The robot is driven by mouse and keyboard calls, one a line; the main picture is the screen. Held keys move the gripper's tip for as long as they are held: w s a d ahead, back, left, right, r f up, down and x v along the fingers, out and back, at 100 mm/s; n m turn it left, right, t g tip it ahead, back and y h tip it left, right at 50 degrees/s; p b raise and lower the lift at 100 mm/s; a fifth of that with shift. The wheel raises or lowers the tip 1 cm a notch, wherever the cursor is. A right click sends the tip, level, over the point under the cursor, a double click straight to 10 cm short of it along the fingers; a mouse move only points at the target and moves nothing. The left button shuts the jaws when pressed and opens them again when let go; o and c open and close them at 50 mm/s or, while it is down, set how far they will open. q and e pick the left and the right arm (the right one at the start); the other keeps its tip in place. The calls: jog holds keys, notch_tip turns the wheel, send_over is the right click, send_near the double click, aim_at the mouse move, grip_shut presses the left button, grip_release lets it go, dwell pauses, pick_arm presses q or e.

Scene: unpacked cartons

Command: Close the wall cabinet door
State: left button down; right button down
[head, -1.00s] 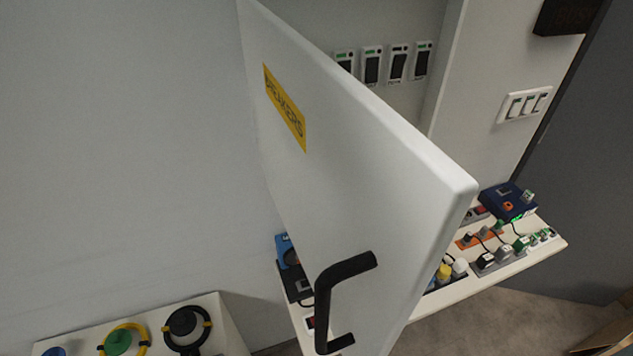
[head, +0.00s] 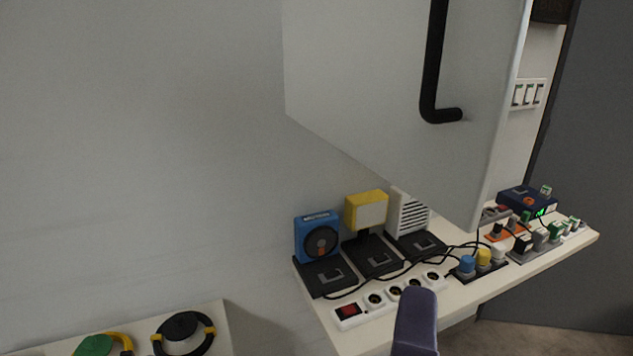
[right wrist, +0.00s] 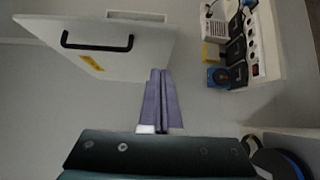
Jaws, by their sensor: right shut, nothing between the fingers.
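The white wall cabinet door (head: 390,90) stands open, swung out from the wall, in the upper part of the head view. Its black bar handle (head: 432,65) is on the face toward me. In the right wrist view the door (right wrist: 140,50) is at the upper left, with its handle (right wrist: 95,46) and a yellow label (right wrist: 92,63). My right gripper (head: 417,295) shows at the bottom of the head view, below the door and apart from the handle. In the right wrist view its purple fingers (right wrist: 159,75) are together and empty. My left gripper is out of view.
Below the door a white shelf (head: 580,240) carries a power strip (head: 390,297), a blue device (head: 318,238), a yellow lamp (head: 366,211) and several plugs. Another white surface (head: 222,325) with round reels is at lower left. The wall left of the door is clear.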

send_near(460, 192)
jog(key=w+a, duration=0.1)
jog(key=w, duration=0.3)
jog(key=d+p, duration=0.1)
jog(key=w+d+p, duration=0.1)
jog(key=shift+d+r, duration=0.1)
jog(key=shift+d, duration=0.2)
jog(key=shift+w+d, duration=0.15)
jog(key=shift+d, duration=0.2)
